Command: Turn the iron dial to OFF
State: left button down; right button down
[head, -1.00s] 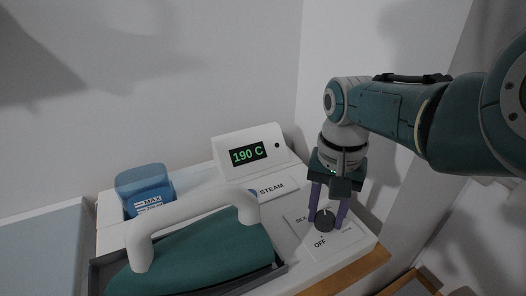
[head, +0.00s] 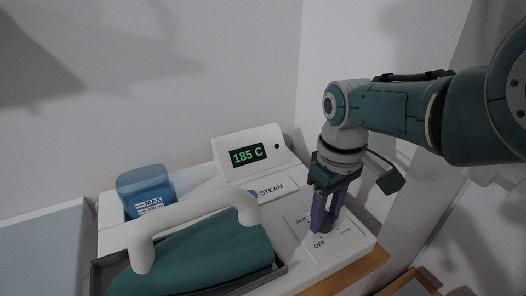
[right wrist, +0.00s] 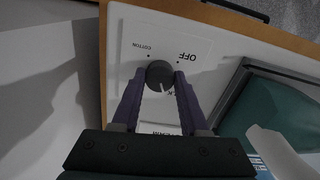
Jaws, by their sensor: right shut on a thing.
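The iron dial is a small dark round knob on a white panel. In the right wrist view the dial (right wrist: 159,74) sits between the purple fingertips, with a pale pointer line running toward the gripper side, away from the OFF mark (right wrist: 187,57). In the head view the fingers mostly hide the dial, and the OFF mark (head: 319,244) lies just in front of it. My right gripper (head: 324,224) comes down from above and is shut on the dial; it also shows in the right wrist view (right wrist: 158,80). My left gripper is not in view.
A display (head: 248,155) reads 185 C. A teal iron (head: 205,258) with a white handle rests in a dark tray left of the dial. A blue water tank (head: 146,190) and a STEAM label (head: 272,189) are behind. A wall stands close right of the panel.

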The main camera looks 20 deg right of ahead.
jog(key=n, duration=0.5)
jog(key=shift+n, duration=0.3)
jog(key=n, duration=1)
jog(key=shift+n, duration=0.4)
jog(key=n+b, duration=0.1)
jog(key=n, duration=0.4)
